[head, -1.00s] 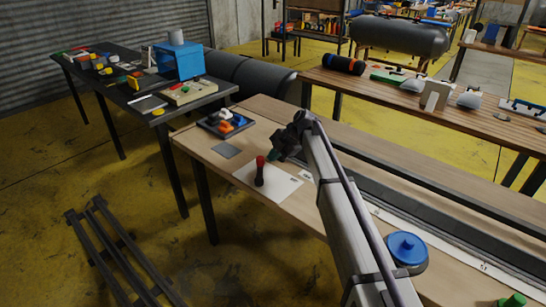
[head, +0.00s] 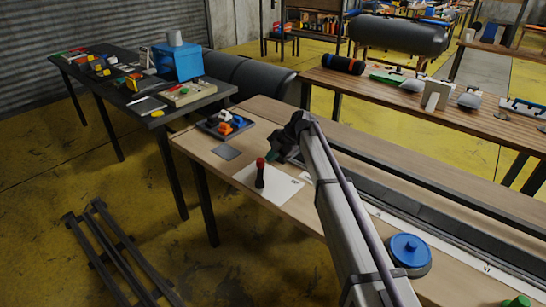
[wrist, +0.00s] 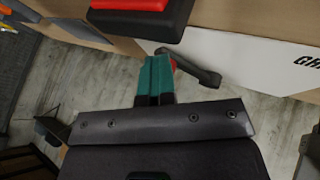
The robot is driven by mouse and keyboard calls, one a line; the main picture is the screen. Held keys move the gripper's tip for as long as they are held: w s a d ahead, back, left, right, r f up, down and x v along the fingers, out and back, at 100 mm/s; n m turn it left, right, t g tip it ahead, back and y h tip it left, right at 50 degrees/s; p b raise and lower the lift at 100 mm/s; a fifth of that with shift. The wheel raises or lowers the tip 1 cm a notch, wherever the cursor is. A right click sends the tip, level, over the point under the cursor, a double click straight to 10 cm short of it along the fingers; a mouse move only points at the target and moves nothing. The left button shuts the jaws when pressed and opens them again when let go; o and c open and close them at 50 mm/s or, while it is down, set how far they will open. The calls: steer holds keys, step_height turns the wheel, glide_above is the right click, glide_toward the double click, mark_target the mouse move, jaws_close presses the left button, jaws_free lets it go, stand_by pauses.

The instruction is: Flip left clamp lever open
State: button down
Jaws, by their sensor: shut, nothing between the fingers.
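My gripper (head: 273,154) is over the near bench, a little above and right of an upright red-topped black handle (head: 260,175). In the wrist view its teal fingers (wrist: 156,78) are together with nothing between them. A dark grey bent lever (wrist: 195,67) with a red part at its left end lies just right of the fingertips; I cannot tell whether they touch. A red and black block (wrist: 140,18) is just beyond the fingertips. I cannot tell for sure which of these is the left clamp lever.
A white sheet (head: 277,190) lies on the wooden bench (head: 215,165), under the black handle. A dark tray (head: 208,126) with orange, white and blue pieces is at the bench's far left. A blue round lid (head: 405,247) is at the front right.

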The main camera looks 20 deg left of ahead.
steer(key=shift+a+r+p, duration=0.25)
steer(key=shift+r+p, duration=0.5)
steer(key=d+p+v, duration=0.1)
steer(key=p+v, duration=0.6)
steer(key=v, duration=0.2)
steer(key=shift+d, duration=0.2)
steer(key=shift+w, duration=0.1)
